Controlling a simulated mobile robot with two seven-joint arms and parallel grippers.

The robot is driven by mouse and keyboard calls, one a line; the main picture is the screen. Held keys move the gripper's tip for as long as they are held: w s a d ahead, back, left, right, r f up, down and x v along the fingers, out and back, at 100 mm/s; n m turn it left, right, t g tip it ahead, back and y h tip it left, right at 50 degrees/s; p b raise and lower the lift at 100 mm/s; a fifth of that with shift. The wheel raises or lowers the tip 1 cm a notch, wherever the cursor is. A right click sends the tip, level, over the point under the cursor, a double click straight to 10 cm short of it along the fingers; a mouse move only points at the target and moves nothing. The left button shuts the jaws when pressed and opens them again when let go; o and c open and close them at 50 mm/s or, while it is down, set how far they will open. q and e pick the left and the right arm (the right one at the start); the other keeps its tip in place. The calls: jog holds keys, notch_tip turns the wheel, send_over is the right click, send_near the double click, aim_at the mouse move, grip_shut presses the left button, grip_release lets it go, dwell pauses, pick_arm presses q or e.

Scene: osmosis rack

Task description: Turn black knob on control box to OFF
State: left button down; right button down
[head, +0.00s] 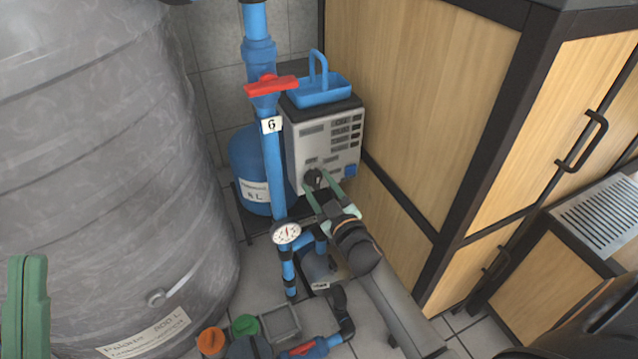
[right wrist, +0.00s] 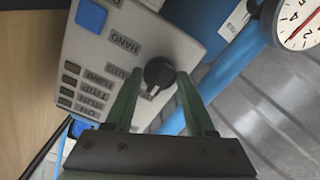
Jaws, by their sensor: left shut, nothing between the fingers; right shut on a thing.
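The control box (head: 322,145) is a light grey box with rows of dark buttons, standing behind the blue pipe. Its black knob (head: 313,178) is low on the front face. In the right wrist view the black knob (right wrist: 158,72) is round with a raised grip and a small white mark near its lower edge. A HAND label shows beside it; I cannot make out an OFF label. My right gripper (right wrist: 160,80) is shut on the knob, one green finger on each side. My left gripper (head: 27,300) is shut and empty at the lower left, away from the box.
A blue pipe (head: 272,165) with a red valve handle (head: 271,85) and a pressure gauge (head: 286,232) stands left of the box. A large grey tank (head: 100,150) fills the left. A wooden cabinet (head: 425,100) stands close on the right. A blue tray (head: 322,92) sits on the box.

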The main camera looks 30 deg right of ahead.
pick_arm(q)
jog(key=shift+r, duration=0.1)
pick_arm(e)
jog(key=shift+n, duration=0.3)
jog(key=shift+c, duration=1.2)
grip_release()
jog(key=shift+s, duration=0.1)
